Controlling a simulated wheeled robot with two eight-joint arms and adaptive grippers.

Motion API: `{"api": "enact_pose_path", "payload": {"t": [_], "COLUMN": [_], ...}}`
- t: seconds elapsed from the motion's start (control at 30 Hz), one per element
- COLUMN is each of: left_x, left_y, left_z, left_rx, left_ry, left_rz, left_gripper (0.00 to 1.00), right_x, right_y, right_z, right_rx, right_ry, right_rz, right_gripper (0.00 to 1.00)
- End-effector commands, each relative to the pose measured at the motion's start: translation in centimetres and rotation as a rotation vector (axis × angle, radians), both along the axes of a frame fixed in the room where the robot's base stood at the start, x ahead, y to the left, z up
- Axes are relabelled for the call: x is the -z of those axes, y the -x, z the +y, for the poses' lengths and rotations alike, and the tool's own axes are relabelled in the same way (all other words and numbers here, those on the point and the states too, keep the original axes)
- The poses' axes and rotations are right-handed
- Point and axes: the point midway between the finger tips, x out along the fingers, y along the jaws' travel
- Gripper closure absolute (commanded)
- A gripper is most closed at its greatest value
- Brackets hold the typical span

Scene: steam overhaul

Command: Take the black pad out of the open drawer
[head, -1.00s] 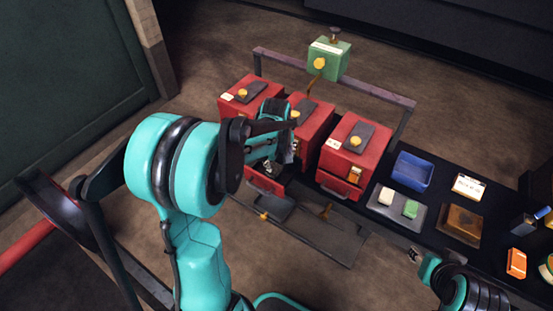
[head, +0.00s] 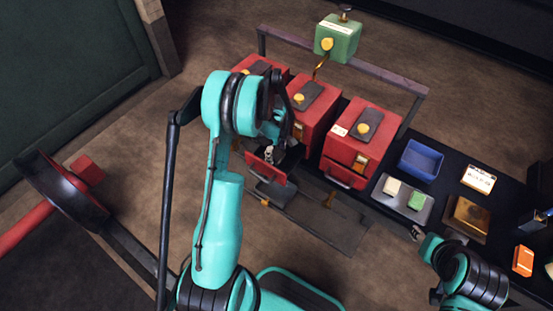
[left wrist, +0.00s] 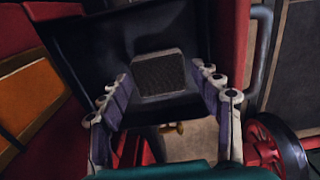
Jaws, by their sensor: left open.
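The black pad (left wrist: 159,73) lies in the open drawer and shows in the left wrist view as a dark, ridged square block. The open drawer (head: 266,169) has a red front and sticks out of a red cabinet in the head view; its dark inside (left wrist: 105,45) fills the upper middle of the left wrist view. My left gripper (left wrist: 165,95) is open, with one finger to each side of the pad in the picture; I cannot tell whether they touch it. In the head view the left gripper (head: 270,153) is over the drawer, partly hidden by my arm. My right gripper (head: 417,235) is low at the right, its jaws unclear.
Two more red cabinets (head: 362,140) stand in the row, with a green box (head: 337,40) on a rail behind. To the right are a blue bin (head: 421,160), a grey tray (head: 427,211) with two blocks, and a brown tray (head: 485,222).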

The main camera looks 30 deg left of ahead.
Motion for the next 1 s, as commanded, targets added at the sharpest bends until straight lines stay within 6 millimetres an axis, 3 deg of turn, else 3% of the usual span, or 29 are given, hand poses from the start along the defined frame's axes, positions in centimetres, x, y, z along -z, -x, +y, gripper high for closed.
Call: {"api": "enact_pose_path", "payload": {"t": [0.1,0.33,0.5,0.83,1.0], "left_x": [1.9,1.9,1.8,1.7,0.2], "left_y": [0.0,0.0,0.0,0.0,0.0], "left_z": [0.0,0.0,0.0,0.0,0.0], "left_rx": [0.000,0.001,0.001,0.001,0.001], "left_ry": [0.000,0.000,0.000,0.000,0.000], "left_rz": [0.000,0.000,0.000,-0.001,-0.001], "left_gripper": [0.36,0.36,0.80,0.80,0.80], "right_x": [1.0,0.8,0.8,0.7,0.0], "right_y": [0.0,0.0,0.0,0.0,0.0], "right_z": [0.0,0.0,0.0,0.0,0.0], "right_rx": [0.000,0.000,0.000,0.000,0.000], "right_ry": [0.000,0.000,0.000,0.000,0.000], "right_rz": [0.000,0.000,0.000,0.000,0.000], "right_gripper": [0.60,0.60,0.60,0.60,0.60]}}
